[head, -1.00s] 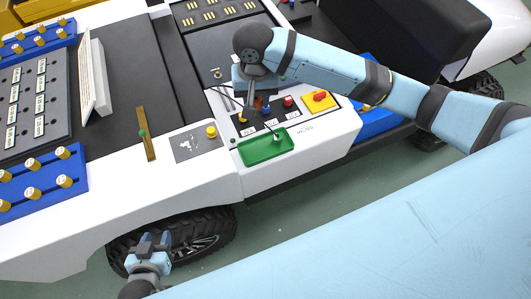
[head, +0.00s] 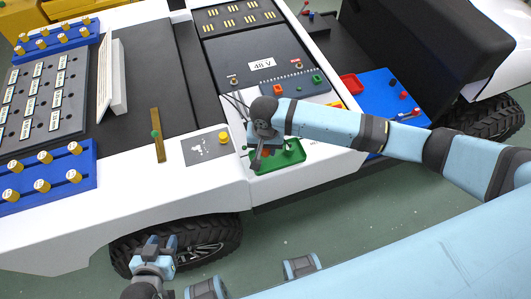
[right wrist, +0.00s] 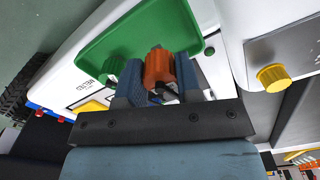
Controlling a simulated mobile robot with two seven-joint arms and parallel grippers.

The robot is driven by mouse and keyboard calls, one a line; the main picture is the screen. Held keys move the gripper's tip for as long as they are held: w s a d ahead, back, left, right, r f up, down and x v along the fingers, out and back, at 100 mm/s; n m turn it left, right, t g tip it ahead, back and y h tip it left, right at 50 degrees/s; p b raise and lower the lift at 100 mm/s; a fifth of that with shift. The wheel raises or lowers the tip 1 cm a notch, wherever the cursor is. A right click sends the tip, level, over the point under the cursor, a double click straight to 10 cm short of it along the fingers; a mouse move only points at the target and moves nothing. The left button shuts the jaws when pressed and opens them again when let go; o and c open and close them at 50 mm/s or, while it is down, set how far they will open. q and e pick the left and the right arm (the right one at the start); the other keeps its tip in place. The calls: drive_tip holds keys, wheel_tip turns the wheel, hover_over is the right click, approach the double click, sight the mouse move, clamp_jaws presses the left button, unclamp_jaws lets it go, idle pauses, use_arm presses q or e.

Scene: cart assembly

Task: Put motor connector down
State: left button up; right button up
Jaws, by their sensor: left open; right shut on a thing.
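The motor connector is an orange piece (right wrist: 158,66) between the blue fingers of my right gripper (right wrist: 157,82) in the right wrist view. My right gripper is shut on it. The connector is in front of the green tray (right wrist: 117,42) in that view; whether it touches the tray floor I cannot tell. In the head view my right gripper (head: 257,160) points down over the left part of the green tray (head: 290,158) and hides some of it. My left gripper (head: 156,243) is open and empty, low at the left in front of the cart's wheel.
A yellow knob (head: 224,137) stands on the cart beside the tray. A brass lever (head: 158,148) and blue racks with yellow knobs (head: 45,178) are to the left.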

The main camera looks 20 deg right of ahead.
sight(265, 155)
wheel_tip(265, 155, down, 4)
drive_tip(key=shift+r, duration=0.15)
drive_tip(key=o, duration=1)
